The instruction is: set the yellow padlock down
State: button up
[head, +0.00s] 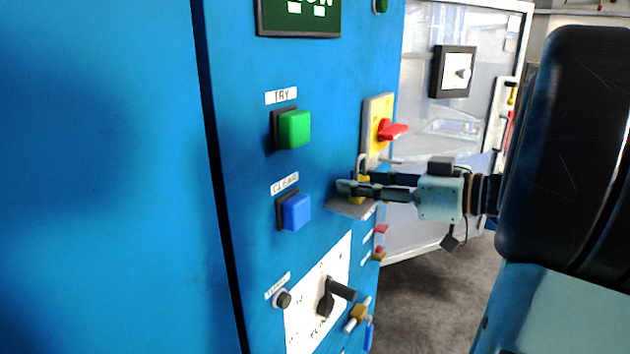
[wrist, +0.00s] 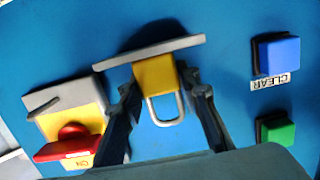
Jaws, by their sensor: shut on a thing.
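The yellow padlock (head: 356,196) is between the fingers of my gripper (head: 352,187), which is shut on its body. In the wrist view, which is upside down, the padlock (wrist: 154,76) shows its yellow body with the silver shackle toward me. My gripper's fingers (wrist: 165,84) lie on either side of it. A small grey shelf (head: 345,208) juts from the blue cabinet just below the padlock; it also shows in the wrist view (wrist: 120,60). The padlock's underside is at or very near the shelf; I cannot tell whether they touch.
A red rotary switch (head: 390,130) on a yellow plate is just above my gripper. A green TRY button (head: 294,128) and a blue CLEAR button (head: 295,211) are to the left. A black knob (head: 328,296) sticks out below. A clear-panelled door (head: 425,215) stands behind.

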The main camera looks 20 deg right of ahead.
jog(key=o, duration=1.2)
jog(key=shift+r, duration=0.1)
jog(key=b+v, duration=0.2)
jog(key=v, duration=1)
